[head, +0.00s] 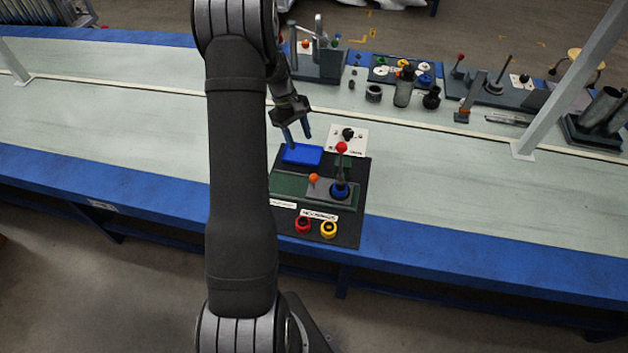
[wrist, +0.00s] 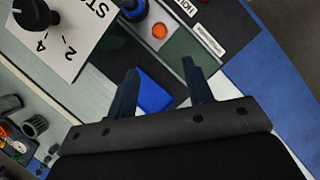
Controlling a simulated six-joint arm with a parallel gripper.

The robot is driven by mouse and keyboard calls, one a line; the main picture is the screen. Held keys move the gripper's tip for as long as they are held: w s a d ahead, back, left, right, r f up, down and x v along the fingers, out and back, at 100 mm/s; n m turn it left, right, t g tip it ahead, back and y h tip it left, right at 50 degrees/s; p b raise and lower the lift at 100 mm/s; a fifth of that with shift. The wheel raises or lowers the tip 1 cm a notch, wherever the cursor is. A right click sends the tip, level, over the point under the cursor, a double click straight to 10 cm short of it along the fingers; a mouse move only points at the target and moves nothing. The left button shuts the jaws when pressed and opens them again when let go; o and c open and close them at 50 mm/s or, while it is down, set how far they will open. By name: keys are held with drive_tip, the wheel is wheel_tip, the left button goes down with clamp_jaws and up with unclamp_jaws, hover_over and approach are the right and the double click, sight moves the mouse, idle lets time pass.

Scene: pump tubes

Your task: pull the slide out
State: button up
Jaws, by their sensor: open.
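The slide, a grey block (head: 322,187) with an orange knob (head: 313,178), sits on a dark green rail (head: 288,187) on the black board. In the wrist view the orange knob (wrist: 159,31) shows at the top middle, beyond my fingertips. My gripper (head: 299,138) is open and empty. It hangs over the back left of the board, above and behind the blue tray (head: 302,154). In the wrist view my gripper's fingers (wrist: 160,68) stand apart, with the blue tray between and below them. They appear apart from the slide.
A red-topped lever (head: 341,148) on a blue base stands right of the orange knob. A white dial plate (head: 348,137) lies behind. Red (head: 303,225) and yellow (head: 328,229) rings are at the front. Other fixtures line the back; the bench right of the board is clear.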

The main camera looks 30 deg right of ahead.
sight(314, 181)
drive_tip(key=x, duration=1.7)
drive_tip(key=shift+a, duration=0.1)
drive_tip(key=shift+c, duration=0.5)
clamp_jaws()
drive_tip(key=w+a, duration=0.9)
drive_tip(key=shift+w+a, duration=0.3)
